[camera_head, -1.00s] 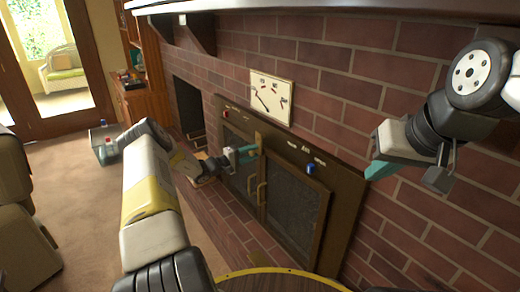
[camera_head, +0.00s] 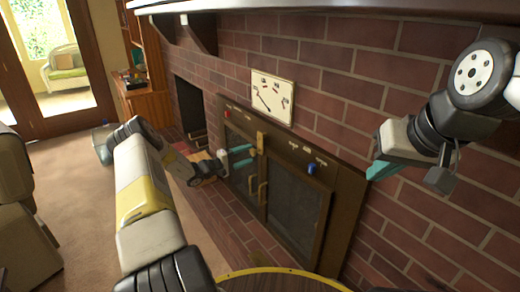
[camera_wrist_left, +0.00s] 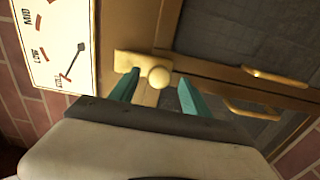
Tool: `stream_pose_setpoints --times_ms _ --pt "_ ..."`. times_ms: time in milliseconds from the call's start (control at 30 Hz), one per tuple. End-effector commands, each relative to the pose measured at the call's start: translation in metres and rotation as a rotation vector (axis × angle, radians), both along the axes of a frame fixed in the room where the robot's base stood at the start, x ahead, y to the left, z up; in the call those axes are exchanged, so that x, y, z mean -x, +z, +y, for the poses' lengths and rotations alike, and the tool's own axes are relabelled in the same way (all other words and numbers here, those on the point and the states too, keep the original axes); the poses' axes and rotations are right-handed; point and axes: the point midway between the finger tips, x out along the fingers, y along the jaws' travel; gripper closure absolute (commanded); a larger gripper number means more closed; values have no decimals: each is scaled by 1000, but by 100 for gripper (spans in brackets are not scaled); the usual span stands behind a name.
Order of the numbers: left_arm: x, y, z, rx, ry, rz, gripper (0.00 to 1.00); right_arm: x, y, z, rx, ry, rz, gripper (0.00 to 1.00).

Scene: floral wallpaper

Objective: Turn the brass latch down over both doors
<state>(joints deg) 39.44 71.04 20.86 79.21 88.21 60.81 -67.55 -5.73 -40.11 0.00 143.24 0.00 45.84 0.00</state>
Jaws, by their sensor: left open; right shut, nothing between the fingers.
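The brass latch (camera_head: 261,141) is on the dark frame above the two mesh doors, the left door (camera_head: 238,165) and the right door (camera_head: 293,211). In the left wrist view the latch shows as a brass plate (camera_wrist_left: 131,60) with a round knob (camera_wrist_left: 159,77). My left gripper (camera_head: 250,157) is open at the latch. Its teal fingers (camera_wrist_left: 160,85) lie one to each side of the knob; contact is not clear. My right gripper (camera_head: 372,172) is shut and empty, well to the right in front of the brick wall.
Brass door handles (camera_head: 262,193) sit below the latch. A dial plate (camera_head: 272,96) is on the bricks above; a blue knob (camera_head: 311,168) and a red knob (camera_head: 228,113) are on the frame. A mantel shelf overhangs the top.

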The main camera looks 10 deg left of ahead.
Motion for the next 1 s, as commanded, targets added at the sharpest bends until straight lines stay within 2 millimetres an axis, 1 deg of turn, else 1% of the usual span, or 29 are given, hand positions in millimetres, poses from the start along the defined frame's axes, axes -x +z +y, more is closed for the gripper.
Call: stream_pose_setpoints --times_ms 33,133,300,667,767,867,967,1000 --pt "7 0 9 0 4 1 45 0 0 0 0 0 0 100" --pt "18 0 19 1 2 1 45 0 0 0 0 0 0 100" --pt "29 0 29 -1 1 1 45 0 0 0 0 0 0 100" --pt "31 1 29 -3 -3 0 45 0 0 0 0 0 0 100" --pt "33 13 19 -24 -40 3 45 0 0 0 0 0 0 100" --pt "42 40 -4 -78 -123 17 45 0 0 0 0 0 0 100" --pt "60 74 -36 -166 -235 46 45 0 0 0 0 0 0 100" --pt "70 88 -49 -207 -281 60 45 0 0 0 0 0 0 100"
